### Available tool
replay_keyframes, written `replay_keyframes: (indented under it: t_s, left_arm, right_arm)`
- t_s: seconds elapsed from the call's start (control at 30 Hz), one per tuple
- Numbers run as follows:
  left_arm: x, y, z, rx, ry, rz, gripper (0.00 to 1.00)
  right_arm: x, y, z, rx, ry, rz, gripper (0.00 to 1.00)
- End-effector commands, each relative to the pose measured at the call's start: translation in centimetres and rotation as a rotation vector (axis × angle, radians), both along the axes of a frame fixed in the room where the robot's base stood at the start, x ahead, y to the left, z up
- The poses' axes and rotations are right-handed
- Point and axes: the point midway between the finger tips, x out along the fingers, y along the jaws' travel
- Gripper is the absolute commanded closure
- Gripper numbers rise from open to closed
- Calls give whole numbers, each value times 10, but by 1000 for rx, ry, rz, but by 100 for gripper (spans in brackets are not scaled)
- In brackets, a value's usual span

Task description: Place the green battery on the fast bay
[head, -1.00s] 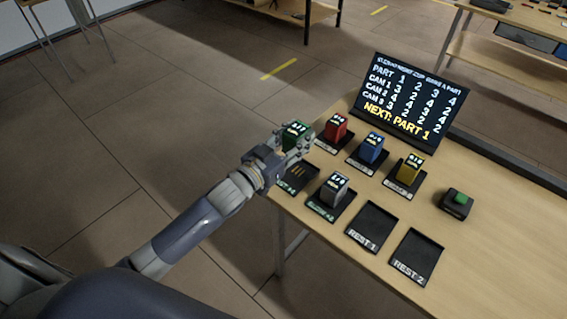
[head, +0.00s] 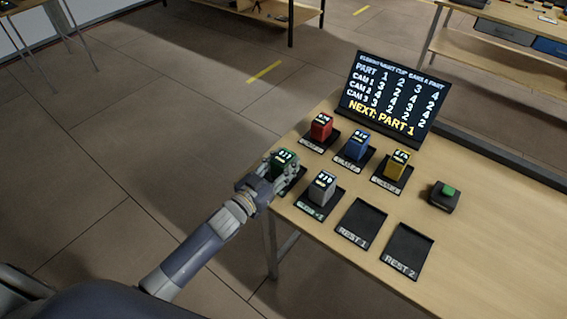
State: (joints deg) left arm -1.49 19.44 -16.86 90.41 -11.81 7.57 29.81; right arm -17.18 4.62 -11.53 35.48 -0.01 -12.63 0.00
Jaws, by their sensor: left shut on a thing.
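The green battery (head: 281,160) is upright in my left gripper (head: 279,167), which is shut on it at the left end of the table. It is at the leftmost front tray (head: 297,184), a black bay partly hidden by the battery and gripper. I cannot tell whether its base touches the tray. The tray's label is hidden. To its right a grey battery (head: 322,187) stands on a tray with a green label (head: 312,211), too small to read surely. My right gripper is not in view.
Red (head: 321,127), blue (head: 357,145) and yellow (head: 397,164) batteries stand on back-row trays. Trays REST 1 (head: 361,223) and REST 2 (head: 408,250) are empty. A green-button box (head: 445,195) is at right. A screen (head: 394,99) stands behind, reading "NEXT: PART 1".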

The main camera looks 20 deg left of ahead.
Motion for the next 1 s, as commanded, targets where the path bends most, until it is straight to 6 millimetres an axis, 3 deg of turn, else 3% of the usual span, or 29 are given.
replay_keyframes:
  t_s: [0.07,0.1,0.17,0.57,0.77,1.0]
  left_arm:
    - [0,0,-2,-1,-3,-1,96]
    - [0,0,-2,0,0,0,53]
    - [0,0,-2,0,0,0,42]
    - [0,0,3,1,0,0,42]
    - [-26,9,-2,0,4,0,42]
    - [-72,26,-2,1,5,0,42]
  right_arm:
    - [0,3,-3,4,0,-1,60]
    - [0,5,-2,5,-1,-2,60]
    - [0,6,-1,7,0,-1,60]
    - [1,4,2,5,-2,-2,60]
    - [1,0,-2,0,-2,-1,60]
    - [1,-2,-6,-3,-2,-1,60]
